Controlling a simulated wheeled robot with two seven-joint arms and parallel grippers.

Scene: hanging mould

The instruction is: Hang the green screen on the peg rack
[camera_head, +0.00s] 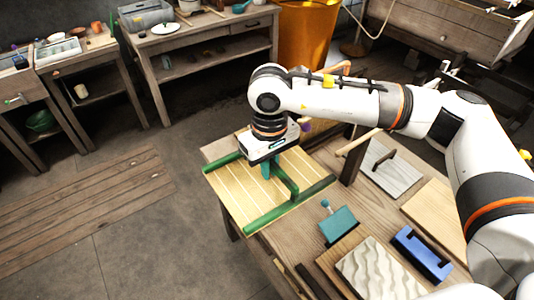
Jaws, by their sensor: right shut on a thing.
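The green screen (240,195), a pale slatted panel with green side bars and a green middle bar, is at the table's far left corner and juts past its edge. My right gripper (268,167) reaches over it from above and is shut on its green middle bar; the fingertips are partly hidden by the wrist. What looks like the peg rack shows as a dark upright post (351,160) with a light wooden peg (358,142), right of the screen. My arm hides part of the rack. I cannot tell whether the screen touches the tabletop. My left gripper is not in view.
The floor left of the table is open. Workbenches (205,40) stand behind.

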